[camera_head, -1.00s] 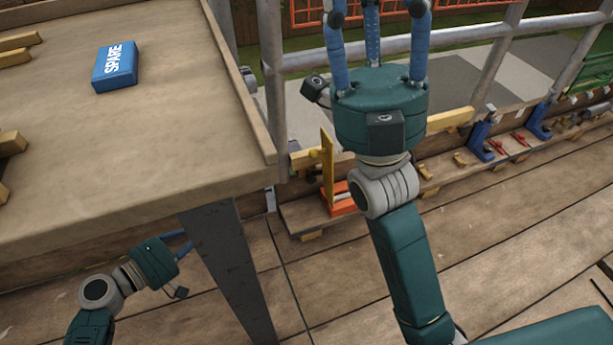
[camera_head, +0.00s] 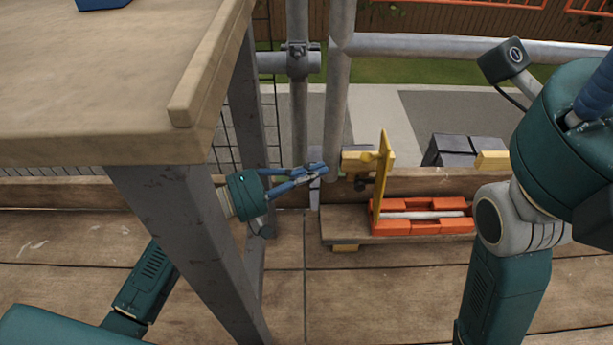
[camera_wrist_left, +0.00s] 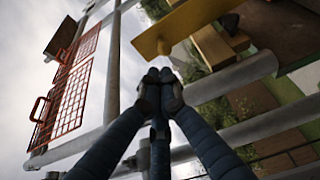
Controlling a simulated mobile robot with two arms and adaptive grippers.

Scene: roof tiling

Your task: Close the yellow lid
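The yellow lid (camera_head: 386,170) stands upright at the left end of an orange box (camera_head: 425,227) on a low plank, so the lid is open. The box shows a pale bar inside. My left gripper (camera_head: 318,169) is left of the lid, apart from it, with blue fingers pointing right and tips together. In the left wrist view, the fingertips (camera_wrist_left: 160,80) meet with nothing between them, and the yellow lid (camera_wrist_left: 185,25) shows just beyond them. My right gripper is at the right edge; only its body and part of a blue finger (camera_head: 598,95) show.
A wooden tabletop (camera_head: 90,100) with a grey leg (camera_head: 195,240) stands close to my left arm. Scaffold poles (camera_head: 338,90) rise behind the left gripper. Dark blocks (camera_head: 468,150) sit behind the box. The decking in front of the plank is clear.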

